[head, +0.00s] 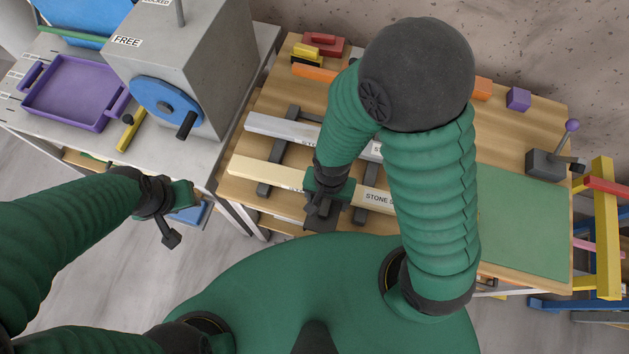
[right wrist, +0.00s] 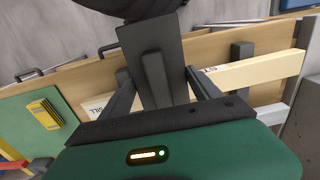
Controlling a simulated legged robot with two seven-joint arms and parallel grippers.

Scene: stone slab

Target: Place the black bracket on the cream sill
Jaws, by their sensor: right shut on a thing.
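The cream sill (head: 268,172) is a long pale bar with printed lettering, lying across dark supports on the wooden bench; it also shows in the right wrist view (right wrist: 262,72). My right gripper (head: 318,208) is over the sill's middle and hides part of it. In the right wrist view, its two fingers (right wrist: 160,88) are shut on the black bracket (right wrist: 152,55), a dark plate with a raised rib. Whether the bracket touches the sill is unclear. My left gripper (head: 172,232) is off the bench's left side, beyond the grey table's edge; its jaw state is unclear.
A grey bar (head: 280,129) lies parallel behind the sill. A green mat (head: 525,215) covers the bench's right end, near a lever box (head: 548,164). The grey table at left holds a purple tray (head: 72,95) and a grey machine with a blue wheel (head: 165,103).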

